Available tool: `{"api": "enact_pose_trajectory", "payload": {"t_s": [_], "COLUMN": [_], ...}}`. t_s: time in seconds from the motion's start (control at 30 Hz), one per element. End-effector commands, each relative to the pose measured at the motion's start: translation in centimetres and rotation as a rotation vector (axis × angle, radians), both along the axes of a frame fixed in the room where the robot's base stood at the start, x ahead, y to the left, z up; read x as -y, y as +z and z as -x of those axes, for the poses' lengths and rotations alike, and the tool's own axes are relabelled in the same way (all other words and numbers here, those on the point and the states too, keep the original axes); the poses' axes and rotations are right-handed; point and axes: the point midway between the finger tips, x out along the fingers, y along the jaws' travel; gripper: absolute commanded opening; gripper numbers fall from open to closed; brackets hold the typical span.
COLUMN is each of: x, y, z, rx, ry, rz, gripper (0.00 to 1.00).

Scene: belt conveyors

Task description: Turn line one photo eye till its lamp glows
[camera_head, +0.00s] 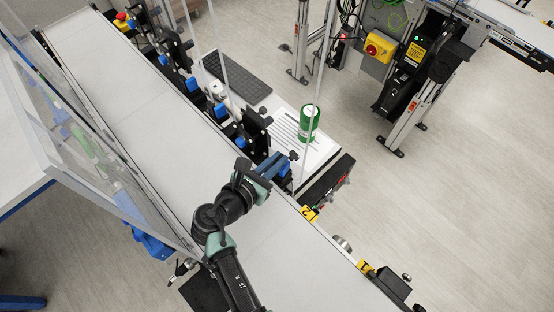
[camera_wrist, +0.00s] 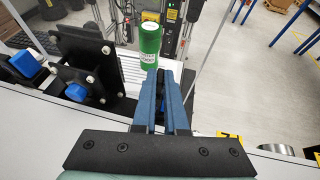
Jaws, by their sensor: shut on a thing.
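My gripper (camera_head: 282,160) reaches over the belt to its right-hand rail, with its blue fingers closed around a small dark part. In the wrist view my gripper (camera_wrist: 163,84) points toward the white platform, and the fingers hide most of the held part. Its place on the rail fits a photo eye, but its face and lamp cannot be made out. Black brackets with blue blocks (camera_wrist: 76,92) stand just left of the fingers. A yellow label "2" (camera_head: 309,213) and a yellow label "1" (camera_head: 365,267) sit along the belt's near right edge.
A green can (camera_head: 309,122) stands on the white platform (camera_head: 325,150) just beyond the fingers. A clear guard panel (camera_head: 110,165) lines the belt's left side. Thin upright posts rise near the can. A keyboard (camera_head: 237,77) lies farther back.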

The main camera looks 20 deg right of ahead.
Motion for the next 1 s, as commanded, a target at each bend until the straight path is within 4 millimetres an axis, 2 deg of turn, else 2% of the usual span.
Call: {"api": "enact_pose_trajectory", "payload": {"t_s": [0.3, 0.63, 0.67, 0.8, 1.0], "x": [-0.18, -0.17, -0.17, -0.16, -0.16], "y": [-0.12, -0.06, -0.07, -0.05, -0.02], "z": [-0.26, -0.19, -0.18, -0.19, -0.21], "rx": [-0.001, -0.001, -0.001, 0.0, 0.0], "ry": [-0.182, -0.194, -0.194, -0.193, -0.193], "rz": [0.0, -0.001, -0.001, 0.0, 0.0], "gripper": [0.0, 0.0, 0.14, 0.39, 0.4]}}
